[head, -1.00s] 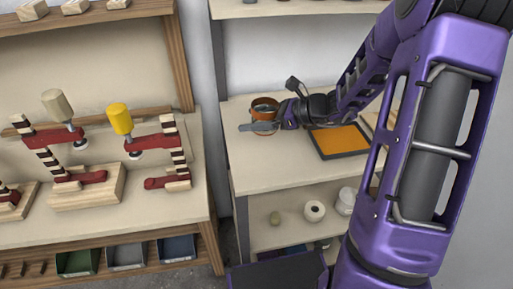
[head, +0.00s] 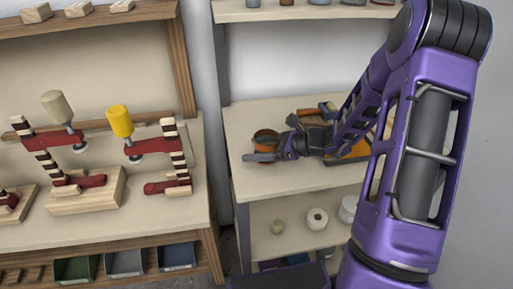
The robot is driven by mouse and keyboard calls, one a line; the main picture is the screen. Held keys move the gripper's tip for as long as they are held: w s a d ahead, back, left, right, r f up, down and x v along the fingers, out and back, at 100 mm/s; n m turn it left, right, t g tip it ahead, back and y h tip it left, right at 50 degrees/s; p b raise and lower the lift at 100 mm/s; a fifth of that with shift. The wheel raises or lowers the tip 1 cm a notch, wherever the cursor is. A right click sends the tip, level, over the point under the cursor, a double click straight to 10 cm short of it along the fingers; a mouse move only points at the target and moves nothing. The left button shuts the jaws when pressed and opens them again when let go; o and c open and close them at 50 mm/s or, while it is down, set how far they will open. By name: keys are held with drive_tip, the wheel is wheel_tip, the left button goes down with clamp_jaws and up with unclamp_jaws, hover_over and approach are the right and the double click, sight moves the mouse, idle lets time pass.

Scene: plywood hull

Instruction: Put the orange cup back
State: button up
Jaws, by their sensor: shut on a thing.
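The orange cup (head: 266,134) is at the left part of the shelf unit's middle board (head: 260,180). My gripper (head: 268,152) is at the cup and shut on it. The near finger crosses in front of the cup's lower part, and the far finger is hidden. I cannot tell whether the cup's base touches the board.
An orange mat with a dark border (head: 358,149) lies right of my gripper, partly behind my arm. An orange-and-dark item (head: 318,111) lies behind it. Several small pots (head: 317,219) stand on the shelf below. A workbench with red clamps (head: 90,180) stands at left.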

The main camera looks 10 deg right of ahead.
drive_tip(key=o, duration=1)
drive_tip(key=shift+c, duration=0.2)
drive_tip(key=shift+r+p, duration=0.3)
drive_tip(key=p+v, duration=0.1)
drive_tip(key=v, duration=1.1)
drive_tip(key=shift+d+f, duration=0.1)
drive_tip(key=shift+f, duration=0.05)
